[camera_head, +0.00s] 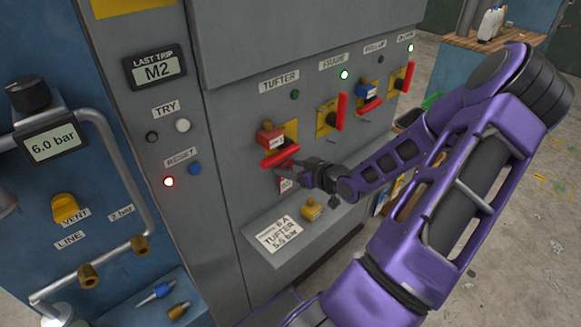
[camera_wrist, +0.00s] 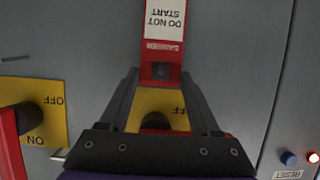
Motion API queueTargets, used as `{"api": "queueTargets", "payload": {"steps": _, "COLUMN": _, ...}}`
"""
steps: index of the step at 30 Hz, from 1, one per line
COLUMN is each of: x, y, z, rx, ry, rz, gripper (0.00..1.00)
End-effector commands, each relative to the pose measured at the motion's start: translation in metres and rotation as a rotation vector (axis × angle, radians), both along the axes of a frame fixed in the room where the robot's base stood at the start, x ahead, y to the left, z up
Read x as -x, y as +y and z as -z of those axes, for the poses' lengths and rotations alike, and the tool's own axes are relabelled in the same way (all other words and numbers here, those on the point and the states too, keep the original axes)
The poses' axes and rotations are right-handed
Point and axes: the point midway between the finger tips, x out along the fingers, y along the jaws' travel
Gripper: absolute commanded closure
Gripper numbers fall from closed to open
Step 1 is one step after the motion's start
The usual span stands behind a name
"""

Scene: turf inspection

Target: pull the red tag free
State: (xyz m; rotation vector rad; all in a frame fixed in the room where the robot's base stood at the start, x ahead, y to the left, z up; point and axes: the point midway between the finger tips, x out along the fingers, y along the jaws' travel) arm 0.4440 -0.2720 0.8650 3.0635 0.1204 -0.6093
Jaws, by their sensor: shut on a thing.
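My gripper (camera_head: 293,167) is shut on that red end, with one finger on each side in the wrist view (camera_wrist: 161,74). A red lock body (camera_head: 270,134) with a white label sits above the handle. The yellow switch plate (camera_wrist: 160,103) shows behind my fingers, reading OFF. My gripper hides part of the switch.
The FRAME switch (camera_head: 331,115), with its upright red handle, stands close on the right. A blue lock (camera_head: 367,91) is on the switch beyond. Below, a sloped ledge bears a "TUFTER" card (camera_head: 279,235) and a yellow knob-like piece (camera_head: 312,208). The RESET lamp (camera_head: 168,182) glows red.

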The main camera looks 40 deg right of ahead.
Motion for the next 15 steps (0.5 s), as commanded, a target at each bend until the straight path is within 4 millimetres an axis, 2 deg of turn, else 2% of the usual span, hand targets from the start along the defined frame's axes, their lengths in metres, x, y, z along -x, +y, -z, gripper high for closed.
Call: {"api": "queueTargets", "payload": {"steps": 15, "x": 0.015, "y": -0.001, "z": -0.001, "rx": -0.001, "ry": 0.000, "rz": 0.001, "gripper": 0.92}}
